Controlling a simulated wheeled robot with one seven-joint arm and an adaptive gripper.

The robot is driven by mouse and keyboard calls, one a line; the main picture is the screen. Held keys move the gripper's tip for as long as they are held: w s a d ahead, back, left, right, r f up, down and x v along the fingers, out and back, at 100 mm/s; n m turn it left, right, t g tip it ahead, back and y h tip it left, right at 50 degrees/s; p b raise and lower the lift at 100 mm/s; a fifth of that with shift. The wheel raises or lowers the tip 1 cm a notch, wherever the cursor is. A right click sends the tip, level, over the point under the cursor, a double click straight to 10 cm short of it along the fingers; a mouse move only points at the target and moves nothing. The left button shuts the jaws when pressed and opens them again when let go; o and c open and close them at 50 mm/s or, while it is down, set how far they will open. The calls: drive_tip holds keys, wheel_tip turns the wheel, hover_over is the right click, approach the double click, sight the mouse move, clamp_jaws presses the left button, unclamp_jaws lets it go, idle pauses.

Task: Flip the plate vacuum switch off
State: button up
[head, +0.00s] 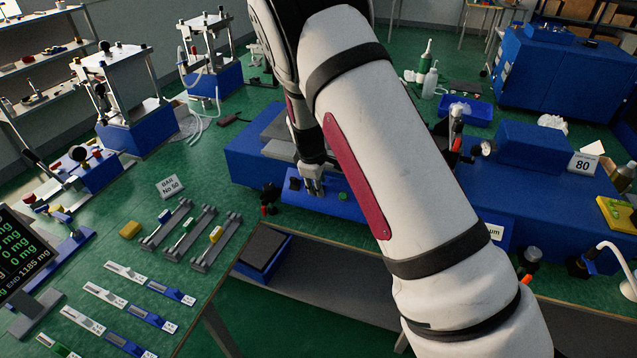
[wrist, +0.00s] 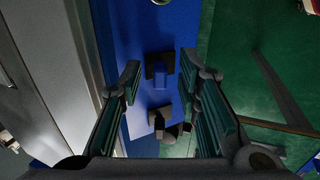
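My gripper (head: 313,187) is at the front of the long blue bench unit (head: 262,150), just over its sloped front panel. In the wrist view my gripper (wrist: 161,70) has its two fingers apart, with nothing between the pads. Beyond and between the fingertips, a small dark fitting with a blue middle (wrist: 160,76) sits on the blue panel; I cannot tell whether it is the plate vacuum switch or which way it is set. A dark knob-like part (wrist: 180,129) shows nearer. In the head view, a small dark control (head: 295,183) and a green one (head: 343,196) flank the gripper.
A white label ending in "um" (head: 495,232) is partly hidden by my arm. A dark knob with a red part (head: 269,196) stands at the unit's left front. Clamps (head: 190,228) and strips occupy the green table at left.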

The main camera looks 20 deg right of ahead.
drive_tip(key=shift+f, duration=0.1)
clamp_jaws()
drive_tip(key=shift+s, duration=0.1)
drive_tip(key=shift+s+a+t+h+p, duration=0.3)
drive_tip(key=shift+t+h+p, duration=0.2)
drive_tip(key=shift+t+p, duration=0.35)
drive_tip(key=f+t+h, duration=0.1)
drive_tip(key=t, duration=0.1)
drive_tip(key=s+f+t+h, duration=0.1)
drive_tip(key=t+h, duration=0.1)
drive_tip(key=a+t+h+p, duration=0.1)
drive_tip(key=t+h, duration=0.1)
drive_tip(key=shift+s+f+t, duration=0.15)
drive_tip(key=shift+f+t, duration=0.2)
drive_tip(key=shift+f, duration=0.05)
drive_tip(key=shift+s, duration=0.1)
idle(0.4)
